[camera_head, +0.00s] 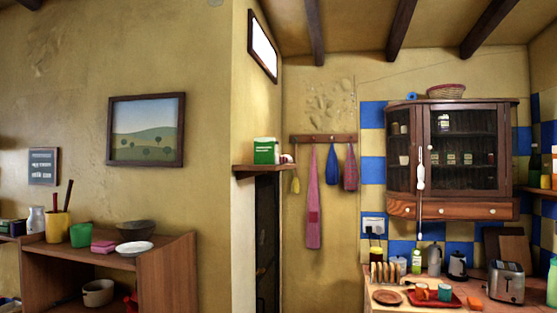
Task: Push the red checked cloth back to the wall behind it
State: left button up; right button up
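Neither of my grippers is in view.
A counter (399,309) at lower right holds a toaster (506,283), a red tray (452,303) with cups, a toast rack and bottles. A wooden cabinet (462,209) hangs above it. A brown shelf unit (172,265) with dishes stands at left.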

aim_at(283, 159)
jog(key=i+l, duration=0.25)
jog(key=i, duration=0.25)
jog(key=i+l, duration=0.3)
jog(key=i, duration=0.15)
jog(key=j+u, duration=0.05)
